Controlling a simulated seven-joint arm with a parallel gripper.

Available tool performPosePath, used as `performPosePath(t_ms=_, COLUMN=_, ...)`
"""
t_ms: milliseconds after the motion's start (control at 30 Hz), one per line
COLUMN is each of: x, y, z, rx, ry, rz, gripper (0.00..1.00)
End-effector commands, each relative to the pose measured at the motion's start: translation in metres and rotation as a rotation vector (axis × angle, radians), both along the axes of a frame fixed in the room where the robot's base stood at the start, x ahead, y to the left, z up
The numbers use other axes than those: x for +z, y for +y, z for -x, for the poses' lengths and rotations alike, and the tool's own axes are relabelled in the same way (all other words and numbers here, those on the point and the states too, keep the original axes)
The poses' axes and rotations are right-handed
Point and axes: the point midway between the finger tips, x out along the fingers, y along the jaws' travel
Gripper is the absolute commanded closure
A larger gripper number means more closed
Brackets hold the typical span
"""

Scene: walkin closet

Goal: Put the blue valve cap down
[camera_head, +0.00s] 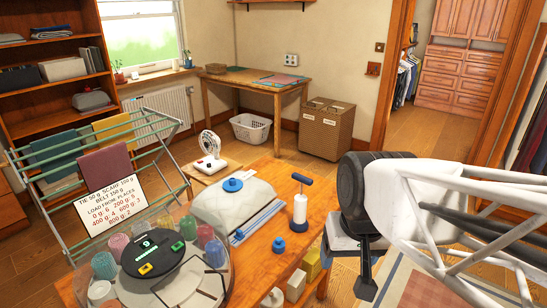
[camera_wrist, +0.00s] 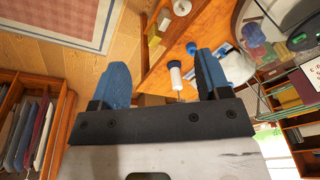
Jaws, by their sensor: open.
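A small blue cap (camera_head: 279,247) with a knob stands on the wooden table (camera_head: 262,262), right of the dial board. A blue round cap also shows between the fingers in the wrist view (camera_wrist: 191,48), beyond them and apart. Another blue round piece (camera_head: 232,185) sits on top of the pale grey bag (camera_head: 225,205). I cannot tell for certain which is the valve cap. My gripper (camera_wrist: 162,80) is open, with nothing between its blue fingers. In the head view it hangs at the table's right edge, partly hidden by my arm.
A white pump (camera_head: 300,208) with a dark blue T-handle stands upright behind the small cap. A round board (camera_head: 130,262) with coloured cups fills the table's left end. A lettered sign (camera_head: 110,202) and a drying rack stand behind. Small boxes (camera_head: 310,265) sit near the table's right edge.

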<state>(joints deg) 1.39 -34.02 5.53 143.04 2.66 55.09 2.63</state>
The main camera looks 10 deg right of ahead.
Motion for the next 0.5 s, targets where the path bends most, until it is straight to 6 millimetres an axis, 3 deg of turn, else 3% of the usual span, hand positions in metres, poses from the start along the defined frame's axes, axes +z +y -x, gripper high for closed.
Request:
performPosePath(t_ms=200, x=0.004, y=-0.003, z=0.016, rx=0.062, ry=-0.048, rz=0.055, gripper=0.3)
performPosePath(t_ms=500, x=0.004, y=-0.003, z=0.017, rx=0.068, ry=-0.051, rz=0.06, gripper=0.3)
